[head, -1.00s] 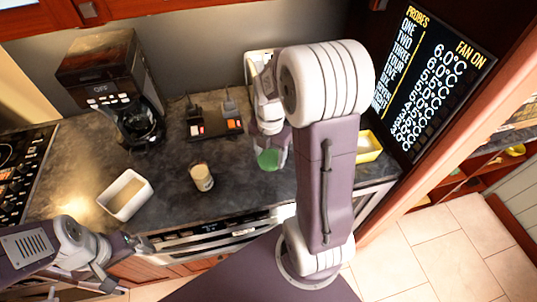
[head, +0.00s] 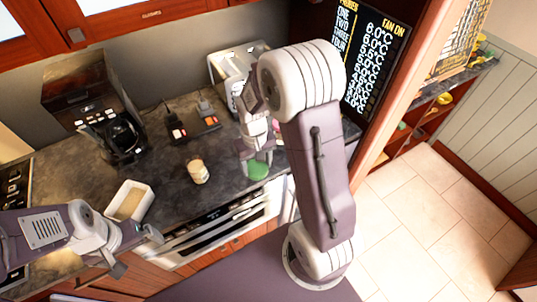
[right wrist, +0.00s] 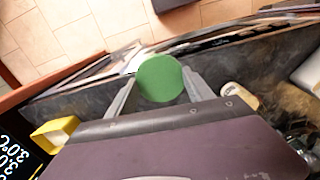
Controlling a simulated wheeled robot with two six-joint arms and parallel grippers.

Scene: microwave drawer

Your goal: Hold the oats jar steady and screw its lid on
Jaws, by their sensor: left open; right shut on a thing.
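The oats jar (head: 197,172) stands upright and uncovered on the dark counter, its pale contents showing at the mouth. It also shows in the right wrist view (right wrist: 238,96), beyond the right finger. My right gripper (head: 257,163) is shut on the round green lid (head: 257,171), held to the right of the jar and apart from it. In the right wrist view the lid (right wrist: 160,78) sits flat between the two fingers. My left gripper (head: 136,252) is open and empty at the lower left, in front of the counter edge and away from the jar.
A white tray (head: 145,208) of pale contents is near the left gripper. A coffee maker (head: 122,138), small dark devices (head: 193,125) and a white appliance (head: 217,66) stand behind. A yellow box (right wrist: 55,135) is on the counter. Counter around the jar is clear.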

